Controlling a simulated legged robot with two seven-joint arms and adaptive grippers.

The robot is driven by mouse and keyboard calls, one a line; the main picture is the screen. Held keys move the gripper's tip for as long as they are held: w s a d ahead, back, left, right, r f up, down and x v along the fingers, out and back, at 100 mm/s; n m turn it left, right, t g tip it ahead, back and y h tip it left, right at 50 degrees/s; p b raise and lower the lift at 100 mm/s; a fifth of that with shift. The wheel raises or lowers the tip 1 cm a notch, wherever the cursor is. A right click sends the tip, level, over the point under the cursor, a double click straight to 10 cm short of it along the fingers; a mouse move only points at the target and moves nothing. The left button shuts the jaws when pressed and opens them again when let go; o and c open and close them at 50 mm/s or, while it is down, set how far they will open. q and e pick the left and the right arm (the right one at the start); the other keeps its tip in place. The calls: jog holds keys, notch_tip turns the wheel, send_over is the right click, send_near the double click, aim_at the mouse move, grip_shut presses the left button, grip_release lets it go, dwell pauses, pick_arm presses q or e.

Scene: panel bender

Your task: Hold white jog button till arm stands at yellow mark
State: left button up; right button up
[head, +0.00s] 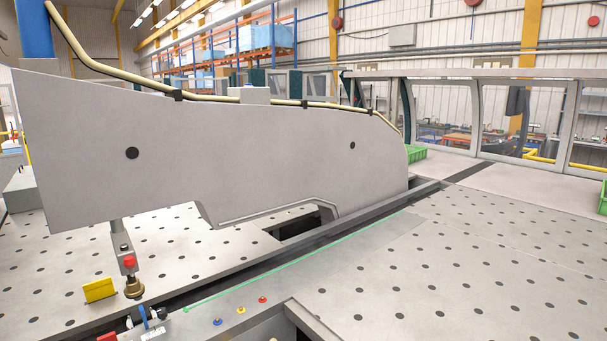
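The large grey machine arm (265,150) spans the left and middle of the head view. A short post with a red block (128,263) and a brass-coloured foot (133,288) stands under its left end. A yellow upright plate (100,290), possibly the yellow mark, is just left of the foot. I cannot tell whether one is the white jog button. Neither of my grippers is in view.
Blue (217,322), yellow (240,310) and red (262,299) knobs sit on a grey strip beside a thin green line (300,258). A perforated table (450,270) lies open at right. A green bin (416,153) stands behind the arm. A grey angled frame (312,322) cuts the bottom edge.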

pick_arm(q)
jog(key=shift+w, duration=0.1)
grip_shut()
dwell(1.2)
